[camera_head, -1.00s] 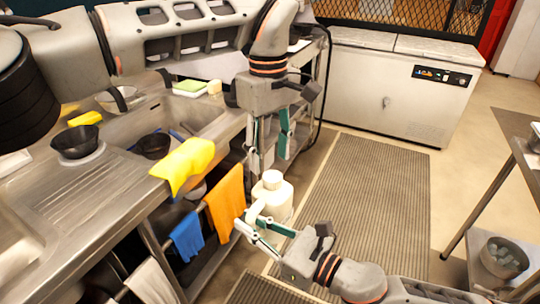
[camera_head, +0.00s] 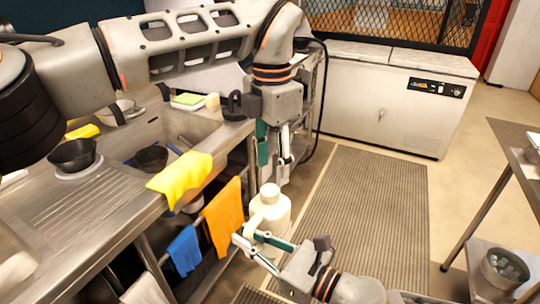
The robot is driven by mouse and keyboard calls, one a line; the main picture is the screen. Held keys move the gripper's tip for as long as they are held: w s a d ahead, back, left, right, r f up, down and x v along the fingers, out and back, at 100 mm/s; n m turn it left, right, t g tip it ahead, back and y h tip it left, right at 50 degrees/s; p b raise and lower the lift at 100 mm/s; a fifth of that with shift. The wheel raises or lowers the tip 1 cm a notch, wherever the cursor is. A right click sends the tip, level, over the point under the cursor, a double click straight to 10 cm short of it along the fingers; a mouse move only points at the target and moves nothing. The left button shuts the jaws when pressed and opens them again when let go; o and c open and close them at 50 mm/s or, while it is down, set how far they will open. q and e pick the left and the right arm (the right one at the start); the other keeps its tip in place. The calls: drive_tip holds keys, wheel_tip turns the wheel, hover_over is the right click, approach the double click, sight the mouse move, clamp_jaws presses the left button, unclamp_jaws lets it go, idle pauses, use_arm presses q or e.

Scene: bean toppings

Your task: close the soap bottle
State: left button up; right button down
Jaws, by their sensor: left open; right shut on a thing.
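The soap bottle (camera_head: 273,215) is cream-white and upright, held in the air in front of the sink counter. A round cream cap (camera_head: 269,192) sits at its top; I cannot tell how tightly it is on. My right gripper (camera_head: 250,243) comes from below right and is shut on the bottle's lower body. My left gripper (camera_head: 273,158) points down from above, open and empty. Its fingertips are a little above the cap and apart from it.
A steel sink counter (camera_head: 95,205) with dark bowls (camera_head: 72,154) is on the left. A yellow cloth (camera_head: 182,177) hangs over its edge, with orange (camera_head: 223,217) and blue (camera_head: 184,250) towels below. A white freezer (camera_head: 385,100) stands behind. The ribbed mat (camera_head: 370,205) is clear.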

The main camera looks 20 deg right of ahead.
use_arm(q)
drive_tip(key=n, duration=0.5)
drive_tip(key=shift+r+n, duration=0.1)
drive_tip(key=shift+n, duration=0.3)
drive_tip(key=n, duration=0.7)
drive_tip(key=shift+r, duration=0.15)
drive_tip(key=n, duration=0.3)
drive_tip(key=shift+a+r+n, duration=0.1)
drive_tip(key=shift+n, duration=0.2)
drive_tip(key=n, duration=0.8)
drive_tip(key=shift+w+r+n, duration=0.1)
drive_tip(key=shift+r+n, duration=0.1)
drive_tip(key=shift+n, duration=0.2)
drive_tip(key=n, duration=0.3)
drive_tip(key=shift+n, duration=0.3)
drive_tip(key=n, duration=0.4)
drive_tip(key=shift+r, duration=0.15)
